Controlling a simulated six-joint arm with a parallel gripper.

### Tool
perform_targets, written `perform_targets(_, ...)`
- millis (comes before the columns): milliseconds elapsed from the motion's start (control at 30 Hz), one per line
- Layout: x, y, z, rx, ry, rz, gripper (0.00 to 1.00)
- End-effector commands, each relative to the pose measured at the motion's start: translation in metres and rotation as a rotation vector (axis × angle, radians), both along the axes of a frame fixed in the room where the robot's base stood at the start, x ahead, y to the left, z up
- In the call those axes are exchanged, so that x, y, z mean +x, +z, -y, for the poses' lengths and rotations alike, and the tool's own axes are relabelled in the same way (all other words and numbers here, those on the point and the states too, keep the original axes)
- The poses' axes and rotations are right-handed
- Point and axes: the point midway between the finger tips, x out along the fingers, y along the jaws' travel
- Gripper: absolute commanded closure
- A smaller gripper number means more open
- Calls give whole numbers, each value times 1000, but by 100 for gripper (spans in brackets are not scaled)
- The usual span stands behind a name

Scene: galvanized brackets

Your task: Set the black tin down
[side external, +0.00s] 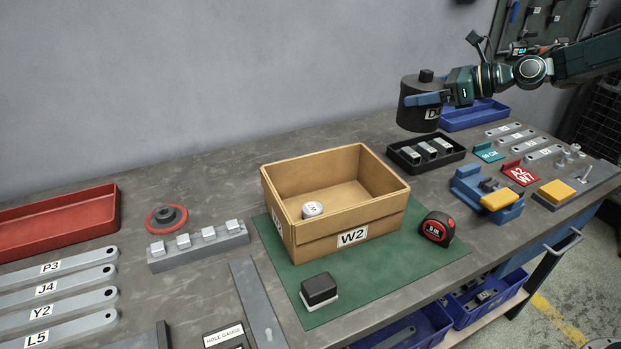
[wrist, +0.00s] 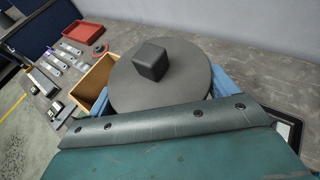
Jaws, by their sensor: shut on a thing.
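The black tin (side external: 418,108) is a dark cylinder with a small block knob on its lid and a white label, partly hidden by a blue jaw. My gripper (side external: 424,100) is shut on the tin and holds it upright, seemingly above the bench's back right. In the wrist view the tin's round lid (wrist: 185,82) fills the middle, with blue jaws on both sides of it. The tin's underside and what is directly below it are hard to tell.
A cardboard box (side external: 335,200) marked W2 stands on a green mat (side external: 400,262) with a small white item inside. A black tray (side external: 425,153) of metal parts is below and near the tin. A blue tray (side external: 475,114) is behind. Bare bench (side external: 215,178) lies left of the box.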

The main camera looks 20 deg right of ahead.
Motion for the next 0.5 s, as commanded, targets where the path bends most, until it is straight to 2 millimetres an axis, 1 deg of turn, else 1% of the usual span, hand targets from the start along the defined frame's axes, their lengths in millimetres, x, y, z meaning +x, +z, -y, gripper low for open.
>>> perform_targets(167, 8, 1, -27, -1, 46, 2, 45)
perform_targets(267, 13, 1, -51, -2, 88, 2, 45)
perform_targets(367, 19, 0, -81, -3, 137, 1, 45)
perform_targets(467, 23, 1, -115, -4, 191, 2, 45)
perform_targets(500, 24, 1, -130, -4, 213, 1, 45)
